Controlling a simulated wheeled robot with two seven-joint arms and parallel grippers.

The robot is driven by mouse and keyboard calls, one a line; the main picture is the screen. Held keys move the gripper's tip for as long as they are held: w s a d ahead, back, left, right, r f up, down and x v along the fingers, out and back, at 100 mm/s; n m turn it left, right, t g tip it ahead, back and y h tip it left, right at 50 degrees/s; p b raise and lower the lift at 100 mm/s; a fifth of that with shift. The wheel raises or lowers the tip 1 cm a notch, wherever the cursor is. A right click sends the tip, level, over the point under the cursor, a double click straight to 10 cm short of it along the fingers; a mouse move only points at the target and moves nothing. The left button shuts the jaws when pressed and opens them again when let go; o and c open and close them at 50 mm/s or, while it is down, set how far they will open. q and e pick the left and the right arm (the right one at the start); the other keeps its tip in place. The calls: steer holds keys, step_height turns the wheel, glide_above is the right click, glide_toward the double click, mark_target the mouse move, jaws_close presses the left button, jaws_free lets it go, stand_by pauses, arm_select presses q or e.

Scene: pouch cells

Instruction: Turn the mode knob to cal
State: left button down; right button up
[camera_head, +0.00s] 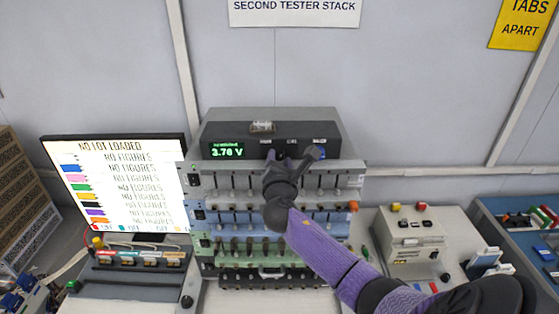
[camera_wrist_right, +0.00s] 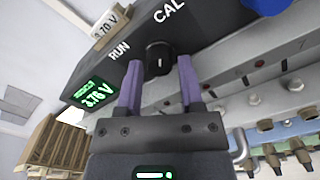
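The black mode knob (camera_wrist_right: 158,58) sits on the dark tester front in the right wrist view, between the printed words RUN (camera_wrist_right: 119,51) and CAL (camera_wrist_right: 169,11). A small pale mark shows on its face; I cannot tell exactly which way it points. My right gripper (camera_wrist_right: 160,66) is open, its two purple fingers apart, one to each side of the knob. Whether they touch it I cannot tell. In the head view my right gripper (camera_head: 291,156) is in front of the tester (camera_head: 240,133) and hides the knob. My left gripper is in neither view.
The tester's green display (camera_head: 227,151) reads 3.76 V. A blue button (camera_wrist_right: 268,4) is beyond CAL. Below are racks with rows of levers (camera_head: 235,220). A monitor (camera_head: 118,180) stands left, a beige box (camera_head: 412,240) right.

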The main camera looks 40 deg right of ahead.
steer(key=shift+o, duration=1.3)
